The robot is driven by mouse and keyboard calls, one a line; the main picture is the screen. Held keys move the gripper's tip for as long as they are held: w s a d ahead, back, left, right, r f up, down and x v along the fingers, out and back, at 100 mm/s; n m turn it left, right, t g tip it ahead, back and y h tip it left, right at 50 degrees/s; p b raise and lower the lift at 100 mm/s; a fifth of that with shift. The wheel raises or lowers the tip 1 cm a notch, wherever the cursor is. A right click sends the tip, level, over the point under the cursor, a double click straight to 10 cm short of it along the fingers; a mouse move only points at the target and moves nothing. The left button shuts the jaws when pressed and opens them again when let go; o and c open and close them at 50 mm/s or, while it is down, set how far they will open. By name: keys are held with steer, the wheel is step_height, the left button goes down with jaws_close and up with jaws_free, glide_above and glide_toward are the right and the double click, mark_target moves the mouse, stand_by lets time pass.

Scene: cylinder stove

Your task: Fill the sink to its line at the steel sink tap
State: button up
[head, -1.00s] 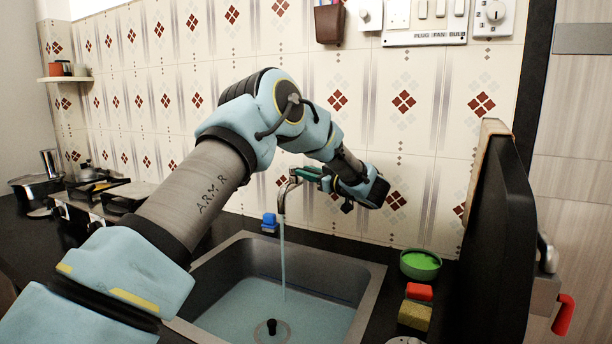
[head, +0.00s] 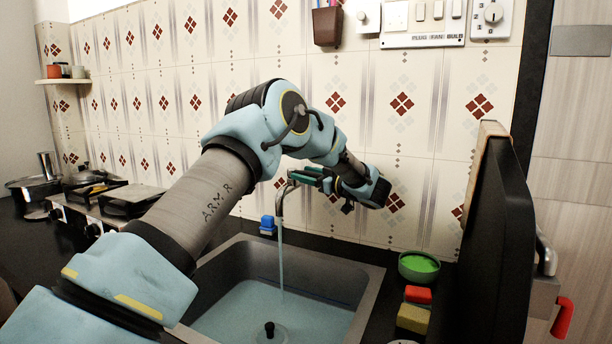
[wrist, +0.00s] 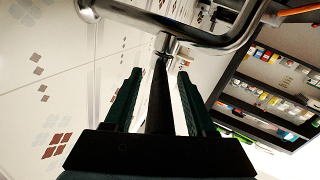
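The steel sink (head: 361,300) holds pale blue water (head: 307,312), well below its rim. A dark stopper knob (head: 269,329) sticks out of the water. The chrome tap (head: 280,204) runs a thin stream of water (head: 282,262) into the sink. My gripper (head: 300,176) is at the top of the tap, with green fingers. In the wrist view my gripper's fingers (wrist: 158,76) are apart on either side of a dark bar (wrist: 159,100), with gaps on both sides. The chrome tap pipe (wrist: 190,40) crosses just beyond them.
A green bowl (head: 419,266), red sponge (head: 418,294) and yellow sponge (head: 413,318) sit right of the sink. A tall dark panel (head: 492,240) stands at the right. A stove (head: 105,207) stands at the left against the tiled wall.

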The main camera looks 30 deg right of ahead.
steer(key=b+v, duration=0.3)
steer(key=v, duration=0.7)
steer(key=shift+s, duration=0.4)
steer(key=shift+d, duration=0.15)
stand_by(6.5)
